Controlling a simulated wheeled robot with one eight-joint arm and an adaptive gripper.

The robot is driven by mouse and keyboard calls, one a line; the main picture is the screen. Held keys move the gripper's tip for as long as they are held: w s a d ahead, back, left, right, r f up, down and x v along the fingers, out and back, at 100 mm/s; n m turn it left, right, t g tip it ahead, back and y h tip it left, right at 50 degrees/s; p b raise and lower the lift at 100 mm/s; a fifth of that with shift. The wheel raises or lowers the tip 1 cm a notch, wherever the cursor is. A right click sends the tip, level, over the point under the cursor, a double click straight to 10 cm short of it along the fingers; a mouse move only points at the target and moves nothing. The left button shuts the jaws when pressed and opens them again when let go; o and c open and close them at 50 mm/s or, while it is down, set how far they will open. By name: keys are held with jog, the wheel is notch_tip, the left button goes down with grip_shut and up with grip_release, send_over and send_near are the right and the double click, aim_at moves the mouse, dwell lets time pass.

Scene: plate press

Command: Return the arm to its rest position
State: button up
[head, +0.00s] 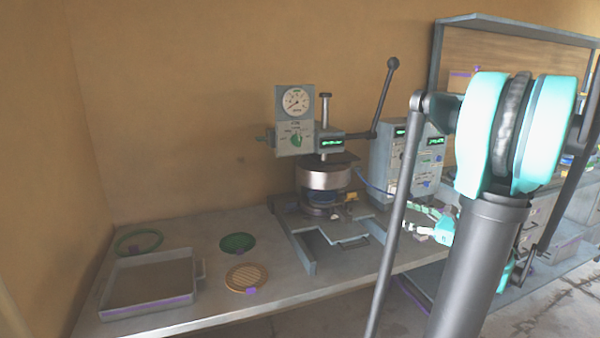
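My arm (500,140) stands large in the right foreground of the head view, with cyan joints and dark links. Its far end, with cyan and white parts, shows small beside the dark link. My gripper (410,228) appears to be there, to the right of the press (324,178) and in front of the grey control box (398,165). It is too small and partly covered by my arm to show whether its fingers are open or shut. I see nothing clearly held in it.
The bench (218,292) carries a grey tray (150,305), a green ring (138,242), a green disc (237,242) and a tan ribbed disc (247,278). The press has a long raised lever (384,98). A shelved bench (575,215) stands at right.

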jog(key=s+a+f+n+g+h, duration=0.2)
jog(key=s+a+f+n+g, duration=0.1)
jog(key=a+f+n, duration=0.3)
jog(key=s+a+f+n+g+h, duration=0.1)
jog(key=s+a+f+n+g, duration=0.3)
jog(key=a+f, duration=0.3)
jog(key=s+f+n+g+h, duration=0.2)
jog(key=s+f+n+h, duration=0.5)
jog(key=s+n, duration=0.3)
jog(key=f+n, duration=0.1)
jog(key=n, duration=0.3)
jog(key=shift+s+d+h, duration=0.3)
jog(key=shift+s+h, duration=0.05)
jog(key=shift+h, duration=0.05)
jog(key=shift+c, duration=0.2)
